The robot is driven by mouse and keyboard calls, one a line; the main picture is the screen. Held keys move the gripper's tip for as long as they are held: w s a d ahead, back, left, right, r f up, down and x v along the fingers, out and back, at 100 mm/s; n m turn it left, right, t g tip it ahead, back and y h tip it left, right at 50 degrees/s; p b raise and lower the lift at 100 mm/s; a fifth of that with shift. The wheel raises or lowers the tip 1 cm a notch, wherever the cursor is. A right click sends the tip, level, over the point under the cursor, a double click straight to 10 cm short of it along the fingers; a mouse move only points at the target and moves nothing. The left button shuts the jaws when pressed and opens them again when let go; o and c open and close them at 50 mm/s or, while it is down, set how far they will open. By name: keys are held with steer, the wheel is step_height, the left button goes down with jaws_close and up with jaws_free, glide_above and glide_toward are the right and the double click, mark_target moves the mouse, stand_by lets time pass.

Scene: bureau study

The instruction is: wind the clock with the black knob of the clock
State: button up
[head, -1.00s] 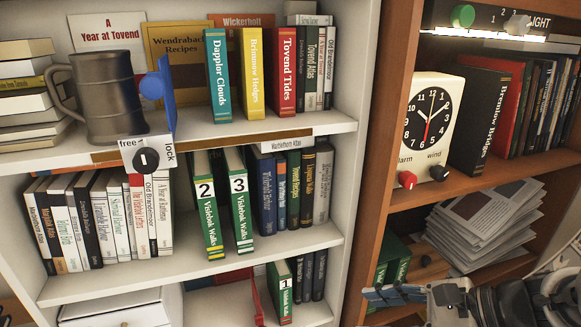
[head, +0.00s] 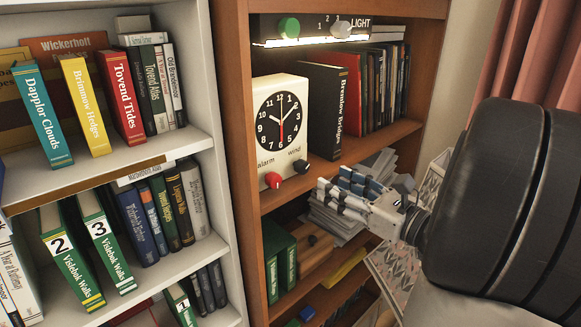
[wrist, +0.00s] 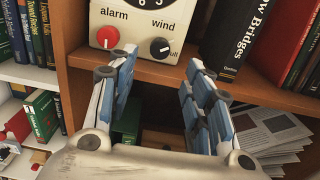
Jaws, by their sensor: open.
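The cream clock (head: 278,108) with a black dial stands on the brown shelf in the head view. Its black knob (head: 301,166), labelled wind, is at the lower right of its front, and a red knob (head: 273,180), labelled alarm, is at the lower left. In the wrist view the black knob (wrist: 159,47) shows above and between my fingers, with nothing covering it. My gripper (head: 343,195) is open and empty, in front of and below the clock's shelf, to the right of the knob in the head view. In the wrist view my gripper (wrist: 160,75) has its blue-padded fingers spread apart.
A black book (head: 327,110) stands right beside the clock. A light panel (head: 310,28) with a green button and grey knob is above. A white bookcase (head: 215,120) adjoins on the left.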

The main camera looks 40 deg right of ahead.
mark_target(306, 169)
steer(key=w, duration=0.9)
steer(key=shift+w+a, duration=0.15)
steer(key=shift+a, duration=0.2)
steer(key=shift+c, duration=0.3)
steer(key=c, duration=1)
steer(key=m+p, duration=0.2)
steer(key=shift+r+p, duration=0.15)
steer(key=shift+p, duration=0.25)
steer(key=shift+m+p, duration=0.4)
steer(key=shift+m, duration=0.2)
steer(key=shift+f, duration=0.2)
steer(key=o, duration=1.1)
steer(key=shift+c, duration=0.2)
